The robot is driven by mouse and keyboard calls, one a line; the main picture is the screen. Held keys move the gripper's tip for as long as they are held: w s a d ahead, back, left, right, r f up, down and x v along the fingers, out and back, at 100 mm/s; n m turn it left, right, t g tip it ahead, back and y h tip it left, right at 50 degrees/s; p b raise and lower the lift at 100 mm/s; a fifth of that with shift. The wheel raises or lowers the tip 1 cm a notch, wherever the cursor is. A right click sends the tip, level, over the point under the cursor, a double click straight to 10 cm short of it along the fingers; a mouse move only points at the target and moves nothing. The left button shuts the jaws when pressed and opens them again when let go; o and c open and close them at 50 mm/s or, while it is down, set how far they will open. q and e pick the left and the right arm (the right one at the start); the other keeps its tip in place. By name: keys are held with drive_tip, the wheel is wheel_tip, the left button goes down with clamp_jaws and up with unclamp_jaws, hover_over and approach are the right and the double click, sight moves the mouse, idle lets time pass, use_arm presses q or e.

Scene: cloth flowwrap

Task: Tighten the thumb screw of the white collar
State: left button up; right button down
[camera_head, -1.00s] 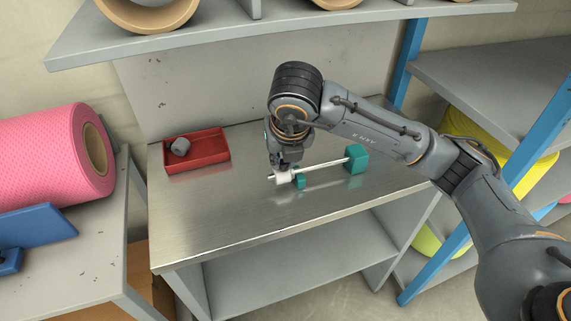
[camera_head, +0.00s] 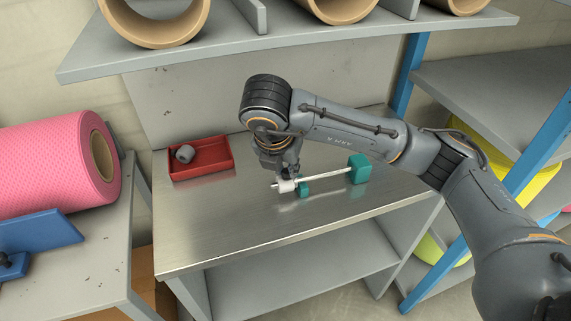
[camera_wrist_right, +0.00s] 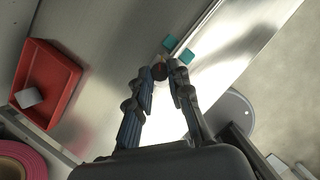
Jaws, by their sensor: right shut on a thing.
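The white collar (camera_head: 285,186) sits on the near left end of a thin pale rod (camera_head: 328,178). The rod is carried by a small teal block (camera_head: 303,190) beside the collar and a larger teal block (camera_head: 359,168) at its far right end. My right gripper (camera_head: 289,174) is directly above the collar, tilted. In the right wrist view its fingertips (camera_wrist_right: 164,74) are shut on a small dark reddish-brown knob (camera_wrist_right: 159,72), which looks like the thumb screw. The white collar is mostly hidden there. My left gripper is out of view.
A shelf with brown rolls (camera_head: 155,28) hangs above. The bench front and left are clear. A pink roll (camera_head: 60,170) lies on the left rack.

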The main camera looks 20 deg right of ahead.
drive_tip(key=c, duration=1.2)
unclamp_jaws()
drive_tip(key=shift+r, duration=0.1)
drive_tip(key=v, duration=0.7)
drive_tip(key=shift+r, duration=0.15)
